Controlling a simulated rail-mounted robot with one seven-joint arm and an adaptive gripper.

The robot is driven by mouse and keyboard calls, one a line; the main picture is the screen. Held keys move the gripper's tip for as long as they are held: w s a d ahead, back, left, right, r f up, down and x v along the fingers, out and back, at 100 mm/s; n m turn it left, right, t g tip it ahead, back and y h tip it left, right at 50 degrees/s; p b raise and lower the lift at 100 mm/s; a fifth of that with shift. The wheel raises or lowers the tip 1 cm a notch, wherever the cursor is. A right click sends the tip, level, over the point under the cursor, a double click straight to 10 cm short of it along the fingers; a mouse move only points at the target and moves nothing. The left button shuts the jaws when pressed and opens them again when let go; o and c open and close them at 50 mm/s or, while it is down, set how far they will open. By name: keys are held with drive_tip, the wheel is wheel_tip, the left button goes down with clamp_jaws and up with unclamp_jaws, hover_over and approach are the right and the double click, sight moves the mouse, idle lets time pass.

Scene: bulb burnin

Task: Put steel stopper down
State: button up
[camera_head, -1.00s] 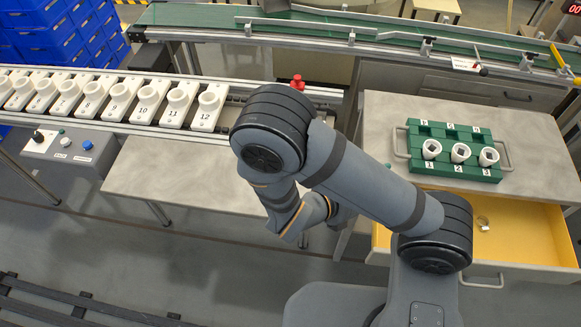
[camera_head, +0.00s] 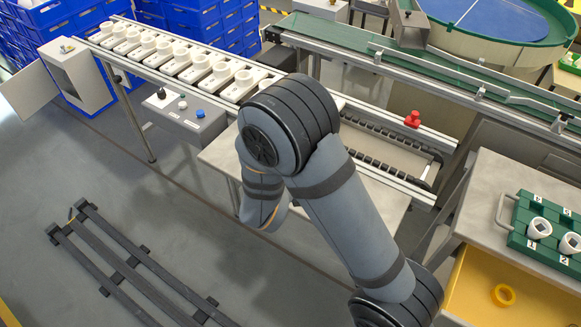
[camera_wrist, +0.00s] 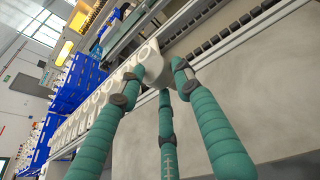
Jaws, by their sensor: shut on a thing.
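My gripper (camera_wrist: 150,85) shows in the wrist view with its teal, ribbed fingers drawn together at the tips. They are shut on a pale, rounded thing (camera_wrist: 153,64), which I take for the steel stopper; its material is not clear. The fingertips hide part of it. The row of white sockets lies behind it in the picture, so its height and its gap to them cannot be told. In the head view my arm hides the gripper and the held thing.
White numbered sockets (camera_head: 195,68) stand in a row on the rail line. An empty roller stretch (camera_head: 385,153) with a red knob (camera_head: 412,119) lies right of my arm. A green block (camera_head: 540,235) holds white sockets at right. A yellow drawer (camera_head: 470,300) is open, with a yellow ring (camera_head: 502,295) inside.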

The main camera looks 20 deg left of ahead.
drive_tip(key=a+f, duration=0.1)
drive_tip(key=a, duration=0.1)
drive_tip(key=a+f, duration=0.2)
drive_tip(key=a, duration=0.1)
drive_tip(key=s+a+f, duration=0.1)
drive_tip(key=a, duration=0.1)
drive_tip(key=shift+a+f+p, duration=0.2)
drive_tip(key=shift+p, duration=0.15)
drive_tip(key=shift+f, duration=2.05)
drive_tip(key=shift+f, duration=0.2)
drive_tip(key=o, duration=1.3)
drive_tip(key=shift+r, duration=0.1)
drive_tip(key=shift+r, duration=0.15)
drive_tip(key=shift+o, duration=0.3)
drive_tip(key=v, duration=1.2)
